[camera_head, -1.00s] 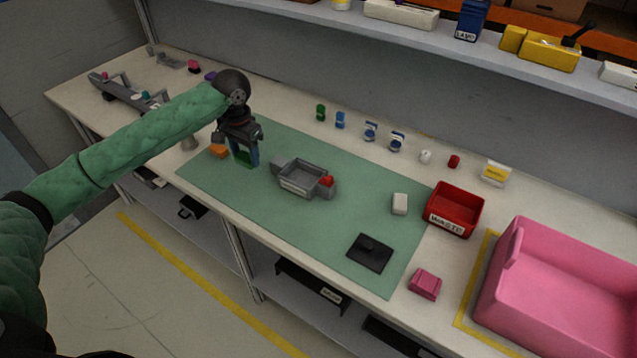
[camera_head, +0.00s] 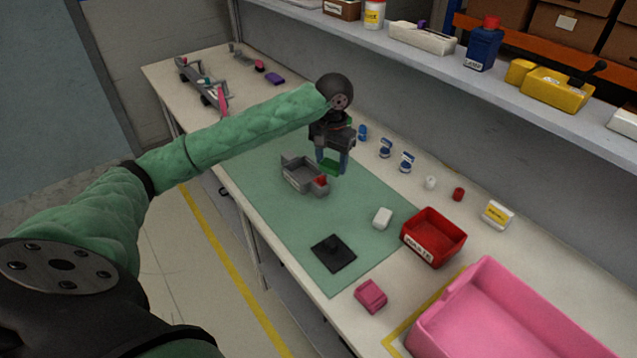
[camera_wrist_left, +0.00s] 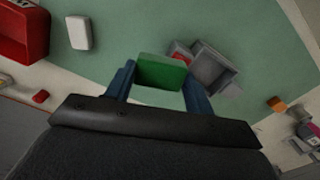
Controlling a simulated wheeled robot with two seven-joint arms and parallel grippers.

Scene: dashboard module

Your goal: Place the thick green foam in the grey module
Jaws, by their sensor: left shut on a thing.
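My left gripper (camera_head: 331,161) is shut on the thick green foam (camera_head: 329,167). It holds the foam above the mat, right beside the far right end of the grey module (camera_head: 302,175). In the left wrist view the green foam (camera_wrist_left: 161,72) sits between the two blue fingers. There the grey module (camera_wrist_left: 212,70) lies just beyond the right finger, with a red part at its end. The module is an open tray lying on the green mat, and its inside looks empty in the head view. My right gripper is not in view.
The green mat (camera_head: 290,215) also bears a black plate (camera_head: 333,253) and a white block (camera_head: 382,218). A red waste bin (camera_head: 433,237) and a large pink bin (camera_head: 500,330) stand to the right.

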